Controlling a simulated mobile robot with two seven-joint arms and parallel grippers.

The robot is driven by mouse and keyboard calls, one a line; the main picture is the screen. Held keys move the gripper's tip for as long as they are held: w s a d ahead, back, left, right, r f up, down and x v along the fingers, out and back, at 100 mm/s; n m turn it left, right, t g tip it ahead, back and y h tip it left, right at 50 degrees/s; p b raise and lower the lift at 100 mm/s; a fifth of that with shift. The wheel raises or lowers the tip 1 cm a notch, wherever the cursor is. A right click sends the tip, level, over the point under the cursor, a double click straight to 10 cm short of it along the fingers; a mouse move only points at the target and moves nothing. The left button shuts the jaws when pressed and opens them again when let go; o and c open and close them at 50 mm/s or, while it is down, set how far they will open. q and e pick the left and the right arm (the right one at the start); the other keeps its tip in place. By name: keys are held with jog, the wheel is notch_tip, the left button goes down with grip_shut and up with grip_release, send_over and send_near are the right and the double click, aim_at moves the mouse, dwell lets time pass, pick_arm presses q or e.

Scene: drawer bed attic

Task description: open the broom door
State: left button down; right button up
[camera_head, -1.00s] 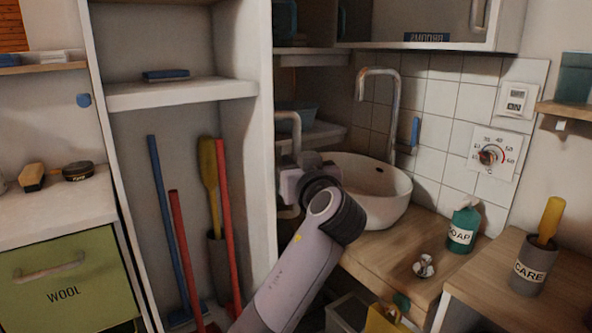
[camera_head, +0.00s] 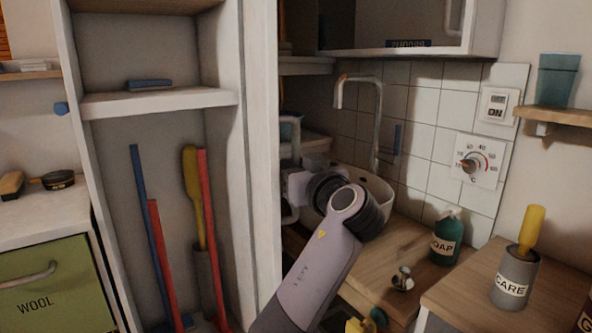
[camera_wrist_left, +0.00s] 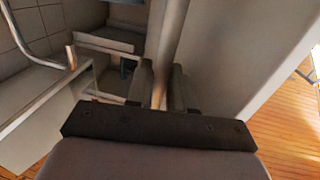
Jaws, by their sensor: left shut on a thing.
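The broom door (camera_head: 263,140) is a tall white panel seen nearly edge-on, at the right side of the open broom cupboard. Its grey bar handle (camera_head: 291,128) is on the panel's right side. My left gripper (camera_head: 290,186) is at the lower part of this handle, its fingers partly hidden by the wrist and door edge. In the left wrist view, the gripper (camera_wrist_left: 159,87) is shut around the upright handle bar (camera_wrist_left: 160,92), beside the pale door face (camera_wrist_left: 225,50). My right gripper is not in view.
Inside the cupboard are a blue broom (camera_head: 152,215), red poles (camera_head: 212,230) and a shelf (camera_head: 160,102). Right of my arm are the sink (camera_head: 372,185), soap bottle (camera_head: 446,238) and CARE pot (camera_head: 515,275) on wooden counters. A green WOOL drawer (camera_head: 50,290) is at left.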

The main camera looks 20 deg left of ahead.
pick_arm(q)
jog(key=shift+r, duration=0.1)
jog(key=c, duration=1.2)
grip_release()
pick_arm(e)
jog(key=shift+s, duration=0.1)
